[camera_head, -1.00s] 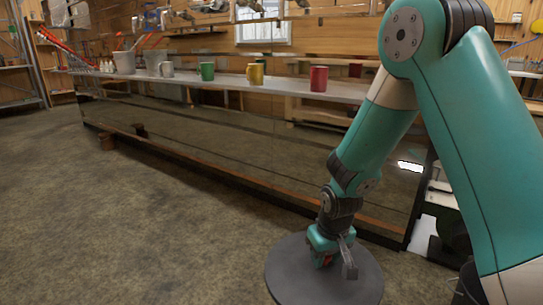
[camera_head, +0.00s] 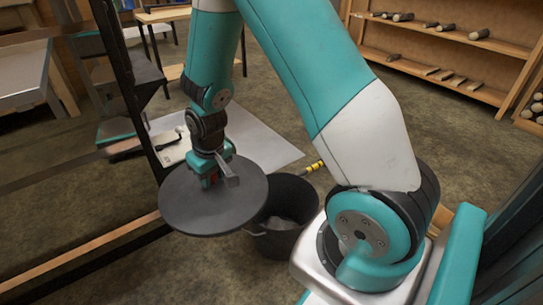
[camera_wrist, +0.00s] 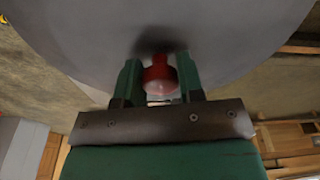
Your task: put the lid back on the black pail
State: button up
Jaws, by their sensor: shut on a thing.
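The lid (camera_head: 200,215) is a wide dark grey disc, held about level in the head view. My gripper (camera_head: 210,180) is above its middle. In the wrist view my gripper (camera_wrist: 160,78) is shut on the lid's red knob (camera_wrist: 160,75), with the lid's grey face (camera_wrist: 230,35) filling the top of the picture. The black pail (camera_head: 285,212) stands open on the floor, just right of the lid in the head view. The lid's right edge overlaps part of the pail's rim in the picture. Some greyish contents show inside the pail.
A light mat (camera_head: 255,145) lies on the floor behind the pail. A yellow-and-black handle (camera_head: 312,167) sticks up by the pail's rim. A dark metal frame (camera_head: 128,90) stands left of the lid. Shelves (camera_head: 450,50) with logs stand at the back right.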

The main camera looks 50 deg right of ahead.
aim_at(245, 163)
jog(key=d+f+m, duration=0.1)
jog(key=d+f, duration=0.1)
jog(key=d, duration=0.2)
jog(key=d+f+m+p, duration=0.1)
jog(key=d+f, duration=0.1)
jog(key=d, duration=0.2)
jog(key=d+f+p, duration=0.1)
jog(key=d+f, duration=0.1)
jog(key=d, duration=0.1)
jog(key=shift+w+d+m, duration=0.2)
jog(key=shift+d+m, duration=0.2)
jog(key=s+d+f+m+p, duration=0.1)
jog(key=s+d+f, duration=0.2)
jog(key=d+f, duration=0.15)
jog(key=s+d+f+m, duration=0.2)
jog(key=d+f, duration=0.1)
jog(key=d, duration=0.3)
notch_tip(245, 163, down, 6)
jog(key=b, duration=0.5)
jog(key=shift+s+d+h, duration=0.15)
jog(key=shift+h, duration=0.25)
jog(key=shift+s+p, duration=0.15)
jog(key=shift+p, duration=0.3)
jog(key=shift+f, duration=0.25)
dwell(0.3)
jog(key=o, duration=1.6)
jog(key=shift+o, duration=0.2)
jog(key=shift+r, duration=0.1)
